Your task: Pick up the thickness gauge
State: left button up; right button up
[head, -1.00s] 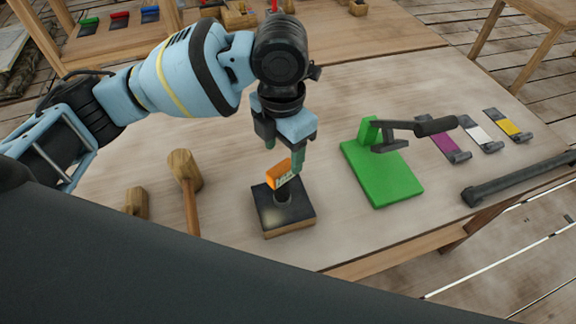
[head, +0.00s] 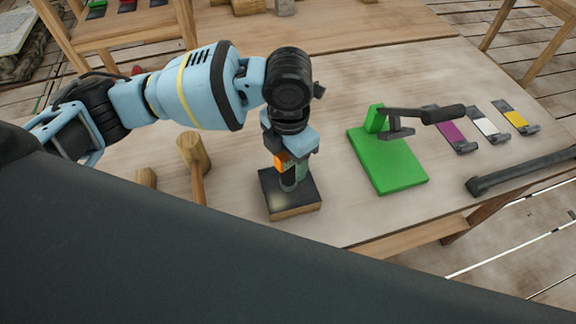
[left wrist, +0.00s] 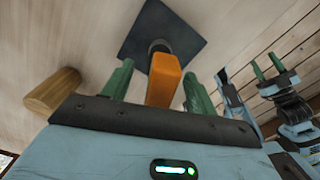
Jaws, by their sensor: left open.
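The orange thickness gauge (head: 282,160) is upright on a dark post over a square black-topped wooden stand (head: 304,197). My left gripper (head: 290,168) is around the gauge's upper part from above and hides much of it in the head view. In the left wrist view the orange gauge (left wrist: 164,80) is between the two green fingers of my left gripper (left wrist: 158,70), with gaps on both sides. The left gripper is open. My right gripper (left wrist: 267,67) shows at the right of the left wrist view, its two green fingers apart and empty.
A wooden mallet (head: 192,150) lies left of the stand. A green plate with a dark-handled lever (head: 390,163) is to the right. Purple, white and yellow tagged pieces (head: 486,128) lie farther right, and a dark bar (head: 525,170) is near the table's right edge.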

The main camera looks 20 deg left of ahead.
pick_arm(q)
jog(key=shift+f, duration=0.6)
grip_shut()
jog(key=shift+r, duration=0.1)
jog(key=shift+r, duration=0.1)
jog(key=shift+r, duration=0.55)
notch_tip(320, 180, up, 2)
jog(key=shift+r, duration=0.1)
jog(key=s+d, duration=0.2)
jog(key=s, duration=0.5)
jog(key=s+d+r, duration=0.1)
jog(key=s+d, duration=0.2)
jog(key=s, duration=0.5)
jog(key=shift+r, duration=0.2)
jog(key=shift+d, duration=0.1)
